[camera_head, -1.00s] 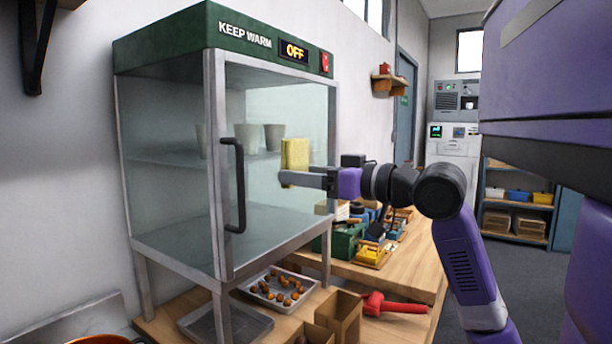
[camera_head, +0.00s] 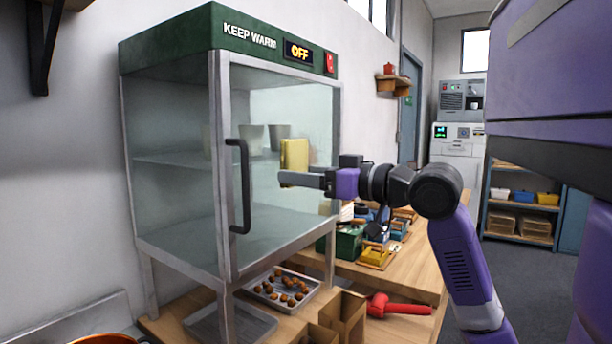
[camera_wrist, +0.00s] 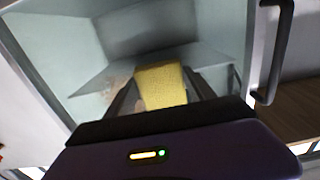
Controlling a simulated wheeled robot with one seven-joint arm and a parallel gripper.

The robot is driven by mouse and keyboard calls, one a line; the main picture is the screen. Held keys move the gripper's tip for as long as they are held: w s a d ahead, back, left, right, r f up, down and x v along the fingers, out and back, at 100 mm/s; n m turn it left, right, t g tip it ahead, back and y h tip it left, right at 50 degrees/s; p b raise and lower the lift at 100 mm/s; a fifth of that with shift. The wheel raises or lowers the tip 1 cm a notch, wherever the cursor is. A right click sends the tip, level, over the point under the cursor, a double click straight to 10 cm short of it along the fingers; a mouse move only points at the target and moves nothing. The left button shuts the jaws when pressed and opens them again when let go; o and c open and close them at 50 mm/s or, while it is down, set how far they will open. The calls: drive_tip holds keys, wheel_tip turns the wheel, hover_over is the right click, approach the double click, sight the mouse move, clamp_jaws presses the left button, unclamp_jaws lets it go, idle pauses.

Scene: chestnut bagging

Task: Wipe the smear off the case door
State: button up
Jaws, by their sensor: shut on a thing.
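The glass door of the warming case (camera_head: 262,217) is shut, with a dark vertical handle (camera_head: 240,187) on its left side. My gripper (camera_head: 300,179) is shut on a yellow sponge (camera_head: 294,154) and holds it upright in front of the right part of the door. The sponge also shows in the wrist view (camera_wrist: 161,87) between the fingers. A faint brownish smear (camera_wrist: 113,88) shows on the glass just left of the sponge in the wrist view. I cannot make the smear out in the head view. Whether the sponge touches the glass I cannot tell.
Below are a tray of chestnuts (camera_head: 258,296), open paper bags (camera_head: 345,318) and a red tool (camera_head: 398,306). The wooden bench (camera_head: 420,268) carries a green box (camera_head: 345,243) and other goods behind my arm.

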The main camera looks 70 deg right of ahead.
drive_tip(key=shift+w+d, duration=0.1)
drive_tip(key=shift+w, duration=0.25)
drive_tip(key=shift+d, duration=0.1)
drive_tip(key=shift+s+d, duration=1.45)
drive_tip(key=shift+d, duration=4.25)
drive_tip(key=w+a+p, duration=0.1)
drive_tip(key=w+a, duration=0.2)
drive_tip(key=a, duration=0.8)
drive_tip(key=shift+a, duration=0.3)
